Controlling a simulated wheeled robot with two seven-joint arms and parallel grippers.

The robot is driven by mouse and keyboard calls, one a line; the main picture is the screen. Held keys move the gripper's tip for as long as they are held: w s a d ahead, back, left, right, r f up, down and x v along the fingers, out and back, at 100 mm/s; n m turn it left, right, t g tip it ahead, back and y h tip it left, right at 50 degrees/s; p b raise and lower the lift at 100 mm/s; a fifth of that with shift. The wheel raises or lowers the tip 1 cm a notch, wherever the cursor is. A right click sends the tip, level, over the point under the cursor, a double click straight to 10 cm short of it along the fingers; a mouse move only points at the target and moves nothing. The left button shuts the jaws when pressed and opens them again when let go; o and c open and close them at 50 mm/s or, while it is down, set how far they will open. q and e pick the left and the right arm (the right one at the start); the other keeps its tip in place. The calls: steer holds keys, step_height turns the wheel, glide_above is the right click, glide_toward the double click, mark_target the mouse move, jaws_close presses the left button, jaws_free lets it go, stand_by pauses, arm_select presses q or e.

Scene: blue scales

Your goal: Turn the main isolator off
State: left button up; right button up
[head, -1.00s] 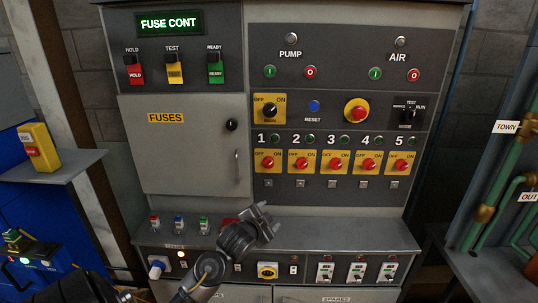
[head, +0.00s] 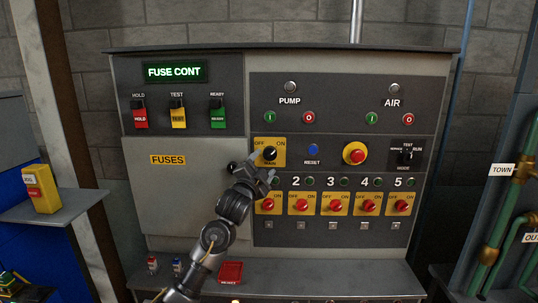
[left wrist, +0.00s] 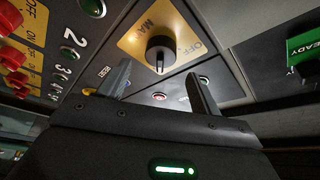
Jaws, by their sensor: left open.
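The main isolator is a black rotary knob (head: 270,153) on a yellow plate marked OFF and ON, in the middle of the grey panel. Its pointer seems turned toward the ON side. My left gripper (head: 264,171) is open and empty, just below and in front of the knob, covering the plate's lower edge. In the left wrist view the knob (left wrist: 160,50) stands beyond the two spread fingers (left wrist: 160,88), roughly centred between them. I see no contact. My right gripper is not in view.
Red knobs on yellow plates (head: 335,205) run in a row below. A blue reset button (head: 313,149) and a red emergency button (head: 355,154) are to the right. The fuses door (head: 165,200) is at left; my arm hides part of it. A ledge (head: 330,280) lies below.

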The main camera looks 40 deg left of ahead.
mark_target(269, 157)
arm_select(q)
steer(key=shift+p+x, duration=0.6)
steer(key=shift+x, duration=1.75)
steer(key=shift+f, duration=0.1)
steer(key=c, duration=1)
